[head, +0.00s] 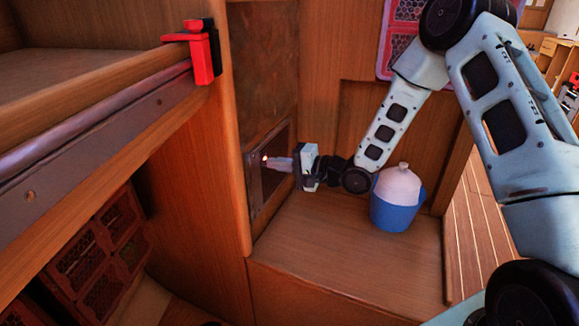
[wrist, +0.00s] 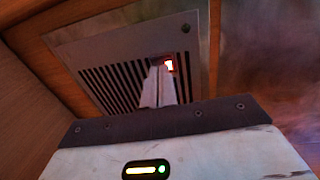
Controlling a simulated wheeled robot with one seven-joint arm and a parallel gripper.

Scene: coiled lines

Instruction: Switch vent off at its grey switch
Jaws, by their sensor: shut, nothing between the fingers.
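The vent (wrist: 110,50) is a grey metal plate with dark slots, set in the wooden wall. In the head view the vent plate (head: 255,185) shows edge-on at the wall left of my gripper. In the head view my gripper (head: 270,162) points left at the plate. The fingertips cover part of the switch; I cannot tell whether they touch it.
A blue and pale pink lidded container (head: 397,200) stands on the wooden ledge (head: 340,245) below my arm. A red clamp (head: 202,55) sits on the shelf edge at upper left. The ledge front is clear.

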